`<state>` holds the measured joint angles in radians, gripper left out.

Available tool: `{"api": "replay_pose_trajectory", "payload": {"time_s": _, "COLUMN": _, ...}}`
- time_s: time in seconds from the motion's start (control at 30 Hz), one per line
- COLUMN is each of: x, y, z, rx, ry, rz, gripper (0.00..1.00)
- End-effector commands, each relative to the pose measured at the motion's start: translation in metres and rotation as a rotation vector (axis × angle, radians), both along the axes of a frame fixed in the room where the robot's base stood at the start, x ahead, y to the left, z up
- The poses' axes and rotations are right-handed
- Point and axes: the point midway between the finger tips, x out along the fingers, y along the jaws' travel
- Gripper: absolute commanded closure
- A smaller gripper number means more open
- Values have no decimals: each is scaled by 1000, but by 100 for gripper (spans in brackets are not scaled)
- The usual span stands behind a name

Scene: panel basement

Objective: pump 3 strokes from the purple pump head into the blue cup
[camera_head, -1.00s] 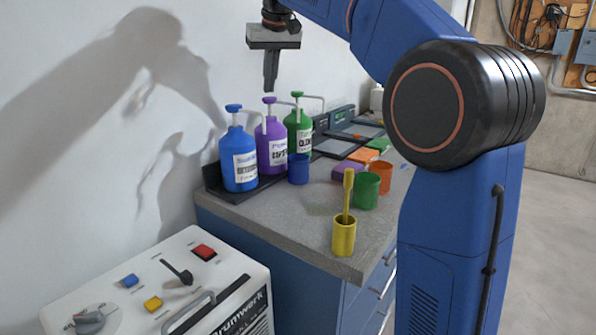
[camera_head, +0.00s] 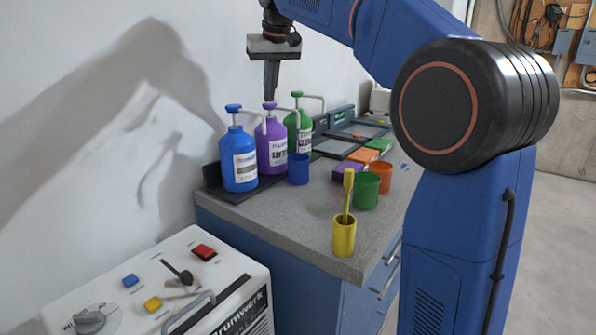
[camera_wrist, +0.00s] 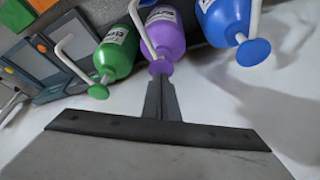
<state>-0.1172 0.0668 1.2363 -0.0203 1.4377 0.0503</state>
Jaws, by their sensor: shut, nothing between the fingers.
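The purple pump bottle (camera_head: 272,150) stands between the blue and green bottles on a dark tray at the wall. Its purple pump head (camera_head: 269,106) is on top, and it also shows in the wrist view (camera_wrist: 159,67). My gripper (camera_head: 270,98) is shut and empty, pointing down with its fingertips at or just above the purple head; I cannot tell whether they touch. In the wrist view my gripper (camera_wrist: 160,82) reaches towards the head. The blue cup (camera_head: 298,169) stands on the counter in front of the purple bottle, near its spout.
A blue pump bottle (camera_head: 239,165) and a green one (camera_head: 305,138) flank the purple bottle closely. A yellow cup with a yellow tool (camera_head: 344,236), a green cup (camera_head: 366,191) and an orange cup (camera_head: 384,178) stand to the right. A white machine (camera_head: 170,290) is at front left.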

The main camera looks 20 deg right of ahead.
Motion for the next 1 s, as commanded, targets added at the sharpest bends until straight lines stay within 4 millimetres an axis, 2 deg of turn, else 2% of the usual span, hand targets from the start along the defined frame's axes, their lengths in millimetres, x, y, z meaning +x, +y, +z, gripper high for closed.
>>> {"api": "replay_pose_trajectory", "payload": {"time_s": 0.2, "x": 0, "y": 0, "z": -8, "rx": 0, "ry": 4, "rz": 0, "gripper": 100}}
{"api": "replay_pose_trajectory", "payload": {"time_s": 0.47, "x": 0, "y": 0, "z": -7, "rx": 0, "ry": 4, "rz": 0, "gripper": 100}}
{"api": "replay_pose_trajectory", "payload": {"time_s": 1.0, "x": 0, "y": 0, "z": 16, "rx": 0, "ry": 2, "rz": 0, "gripper": 100}}
